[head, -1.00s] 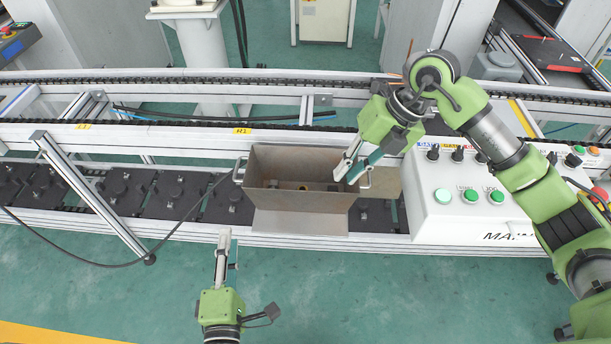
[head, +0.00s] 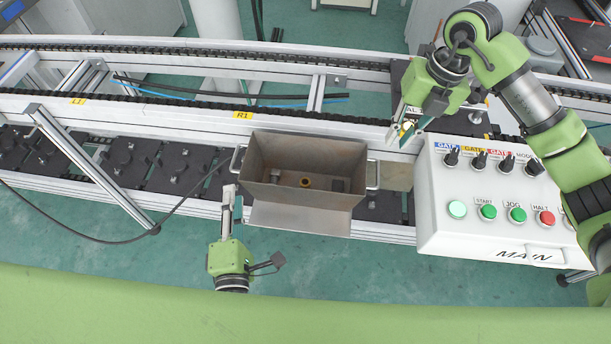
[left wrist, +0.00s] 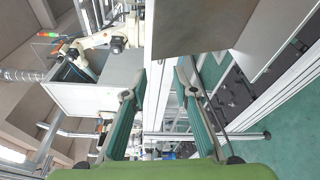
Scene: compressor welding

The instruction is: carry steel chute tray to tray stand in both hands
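The steel chute tray (head: 300,215) is a grey-brown open box with a sloping front lip. It sits at the conveyor's near side, with a handle at each end and a few small parts inside. My left gripper (head: 229,193) is just in front of the tray's left end, below the left handle and apart from it. The left wrist view shows its two fingers apart and empty (left wrist: 155,80). My right gripper (head: 400,135) is above and right of the right handle, clear of it, with fingers apart and empty. I cannot identify the tray stand.
A white control box (head: 470,235) with knobs and buttons stands right of the tray, close to my right arm. Conveyor rails (head: 150,105) run behind the tray. A slanted metal post (head: 90,170) and a black cable are at left. Green floor (head: 120,262) lies in front.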

